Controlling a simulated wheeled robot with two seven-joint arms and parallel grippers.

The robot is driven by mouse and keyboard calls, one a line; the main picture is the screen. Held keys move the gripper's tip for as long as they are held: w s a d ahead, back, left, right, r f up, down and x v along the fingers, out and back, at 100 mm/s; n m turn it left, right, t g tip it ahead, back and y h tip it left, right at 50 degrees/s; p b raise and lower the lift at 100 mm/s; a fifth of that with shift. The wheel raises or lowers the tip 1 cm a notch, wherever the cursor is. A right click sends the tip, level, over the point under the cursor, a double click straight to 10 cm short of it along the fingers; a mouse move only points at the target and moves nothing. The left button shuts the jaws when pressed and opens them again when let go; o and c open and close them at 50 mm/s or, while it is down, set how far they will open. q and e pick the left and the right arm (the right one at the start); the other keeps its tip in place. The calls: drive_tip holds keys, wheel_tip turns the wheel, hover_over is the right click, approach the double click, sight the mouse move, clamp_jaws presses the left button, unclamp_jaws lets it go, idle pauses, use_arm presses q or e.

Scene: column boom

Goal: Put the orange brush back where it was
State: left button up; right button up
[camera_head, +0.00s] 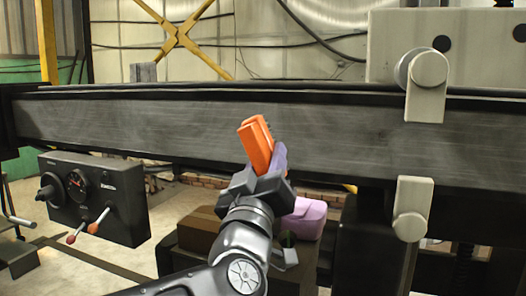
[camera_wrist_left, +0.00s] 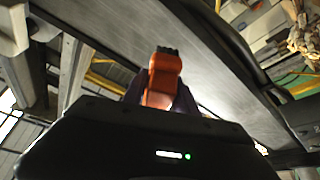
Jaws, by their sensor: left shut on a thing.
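The orange brush (camera_head: 257,146) is held up in my left gripper (camera_head: 268,172) in front of the grey boom, tilted a little to the left in the head view. In the left wrist view the orange brush (camera_wrist_left: 163,82) stands between the purple-tinted fingers of the left gripper (camera_wrist_left: 160,100), with a dark end at its top. The gripper is shut on it. The brush's lower part is hidden by the fingers. My right gripper is not in view.
The long grey boom (camera_head: 160,120) crosses behind the brush. A lilac object (camera_head: 305,218) and a brown box (camera_head: 203,230) lie low behind my arm. A black control box (camera_head: 95,198) with levers hangs at left. Pale clamp blocks (camera_head: 425,105) sit at right.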

use_arm(q)
drive_tip(key=w+d+f+y, duration=0.1)
drive_tip(key=w+d+f, duration=0.1)
drive_tip(key=f, duration=0.9)
drive_tip(key=w+d+f+n+y, duration=0.1)
drive_tip(key=w+f, duration=0.1)
drive_tip(key=f, duration=0.8)
drive_tip(key=w+d+f, duration=0.2)
drive_tip(key=w+f, duration=0.1)
drive_tip(key=f, duration=0.8)
drive_tip(key=s+a+f+n+y+b, duration=0.1)
drive_tip(key=a+f+y, duration=0.15)
drive_tip(key=f, duration=0.55)
drive_tip(key=s+a+f+n+y, duration=0.15)
drive_tip(key=a+f, duration=0.25)
drive_tip(key=f, duration=0.4)
drive_tip(key=s+a+r+m+h, duration=0.1)
drive_tip(key=s+a, duration=0.2)
drive_tip(key=a, duration=0.3)
drive_tip(key=shift+a+r+b, duration=0.3)
